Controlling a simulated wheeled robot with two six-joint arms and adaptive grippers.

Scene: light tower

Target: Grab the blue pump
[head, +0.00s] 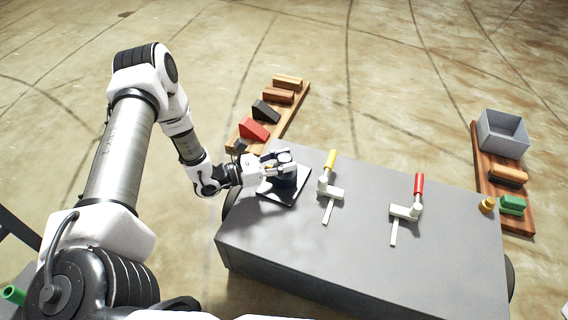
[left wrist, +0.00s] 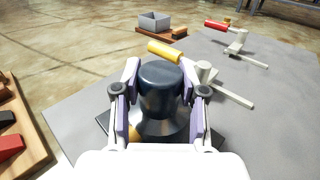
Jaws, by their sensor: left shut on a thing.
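The blue pump (left wrist: 160,88) is a dark blue rounded cylinder on a wider shiny base, standing upright on a black square plate (head: 291,196) at the left end of the grey table. My left gripper (head: 282,160) has come in from the left with its fingers on either side of the pump. In the left wrist view the left gripper (left wrist: 158,98) is shut on the pump's upper body. In the head view the fingers hide most of the pump. My right gripper is in no view.
On the grey table (head: 345,255) stand a yellow-handled lever (head: 330,160) and a red-handled lever (head: 419,185), right of the pump. A wooden board with blocks (head: 254,129) lies behind left. Another board with a grey bin (head: 502,134) lies at right.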

